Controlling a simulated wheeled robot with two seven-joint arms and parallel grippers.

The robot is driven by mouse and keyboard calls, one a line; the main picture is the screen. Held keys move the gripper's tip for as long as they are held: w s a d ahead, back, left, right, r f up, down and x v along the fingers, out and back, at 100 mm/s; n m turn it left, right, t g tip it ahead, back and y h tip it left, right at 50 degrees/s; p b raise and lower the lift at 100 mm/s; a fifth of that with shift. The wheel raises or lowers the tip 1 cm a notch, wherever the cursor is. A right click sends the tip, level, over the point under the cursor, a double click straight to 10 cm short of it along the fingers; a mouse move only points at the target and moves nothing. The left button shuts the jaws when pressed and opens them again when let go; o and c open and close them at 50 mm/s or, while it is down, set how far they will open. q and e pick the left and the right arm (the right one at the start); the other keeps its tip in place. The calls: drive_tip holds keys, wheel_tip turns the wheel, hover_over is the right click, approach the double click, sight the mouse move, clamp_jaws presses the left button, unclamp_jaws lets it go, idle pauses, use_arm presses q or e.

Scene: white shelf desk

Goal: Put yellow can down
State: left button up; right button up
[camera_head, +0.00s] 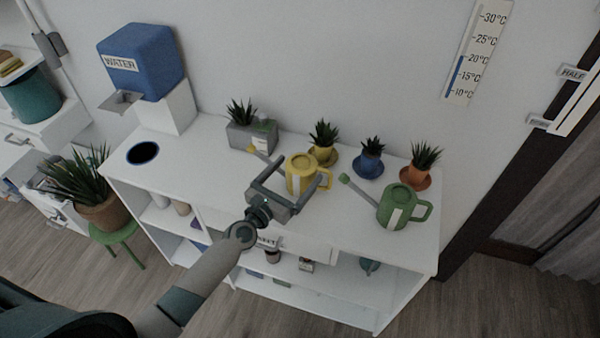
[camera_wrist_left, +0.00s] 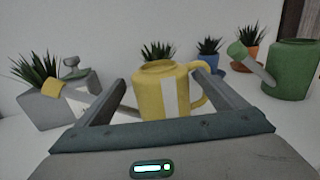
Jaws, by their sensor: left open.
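The yellow can (camera_head: 299,172) is a watering can with a white stripe. It stands upright on the white shelf desk (camera_head: 214,158). In the left wrist view the yellow can (camera_wrist_left: 163,92) shows between the two fingers, its spout to the left and its handle to the right. My left gripper (camera_head: 292,184) is open, with one finger on each side of the can; it also shows in the left wrist view (camera_wrist_left: 163,92). I cannot tell whether the fingers touch the can. My right gripper is not in view.
A green watering can (camera_head: 394,207) stands to the right. Behind are a grey planter (camera_head: 250,137) and yellow (camera_head: 322,156), blue (camera_head: 369,163) and orange (camera_head: 415,177) pots with plants. A blue water tank (camera_head: 143,62) is at the left. The desk's left part is mostly clear around a dark disc (camera_head: 143,153).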

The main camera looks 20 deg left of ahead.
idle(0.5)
use_arm(q)
drive_tip(key=c, duration=1.3)
drive_tip(key=shift+c, duration=0.2)
wheel_tip(320, 180, up, 9)
drive_tip(key=p, duration=0.5)
drive_tip(key=shift+f+p, duration=0.15)
drive_tip(key=shift+p, duration=0.2)
drive_tip(key=shift+r, duration=0.65)
